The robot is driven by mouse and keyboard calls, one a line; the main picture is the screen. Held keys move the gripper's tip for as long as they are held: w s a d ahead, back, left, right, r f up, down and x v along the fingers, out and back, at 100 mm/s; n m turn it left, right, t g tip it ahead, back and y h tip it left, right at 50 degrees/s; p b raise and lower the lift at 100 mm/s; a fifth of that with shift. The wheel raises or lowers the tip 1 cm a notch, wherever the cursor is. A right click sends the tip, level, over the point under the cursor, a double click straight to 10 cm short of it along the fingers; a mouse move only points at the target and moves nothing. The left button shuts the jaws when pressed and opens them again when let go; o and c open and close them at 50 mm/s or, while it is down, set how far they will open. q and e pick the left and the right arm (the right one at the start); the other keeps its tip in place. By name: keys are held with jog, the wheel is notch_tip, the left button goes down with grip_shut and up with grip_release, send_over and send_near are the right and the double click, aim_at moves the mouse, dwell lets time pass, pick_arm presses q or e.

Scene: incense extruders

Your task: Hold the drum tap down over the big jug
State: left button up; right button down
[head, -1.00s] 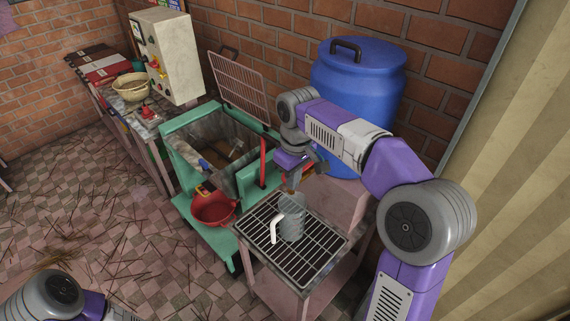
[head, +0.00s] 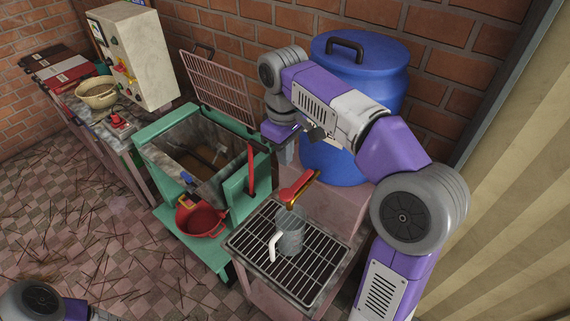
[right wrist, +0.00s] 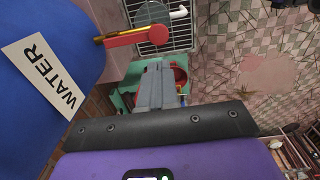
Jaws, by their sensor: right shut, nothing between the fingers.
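The blue drum (head: 345,165) stands against the brick wall; its WATER label (right wrist: 42,75) shows in the right wrist view. Its tap (head: 296,188), with a red lever and a brass-coloured part, juts out above the big jug (head: 290,238). The tap also shows in the right wrist view (right wrist: 122,38). The jug is grey and see-through with a white handle (head: 272,246), upright on the grille. I cannot make out any water running. My right gripper (head: 316,133) is shut and empty, above and apart from the tap. My left gripper is out of view.
The dark grille (head: 310,275) tops a small stand. Left of it is a green trough (head: 235,185) with a raised wire lid (head: 215,85) and a red bowl (head: 200,220). A bench with a control box (head: 140,55) stands further left.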

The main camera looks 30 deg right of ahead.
aim_at(286, 194)
notch_tip(286, 194, down, 12)
jog(key=b, duration=0.2)
jog(key=shift+w+d+f+b, duration=0.1)
jog(key=shift+d+f+b, duration=0.1)
jog(key=shift+b, duration=0.1)
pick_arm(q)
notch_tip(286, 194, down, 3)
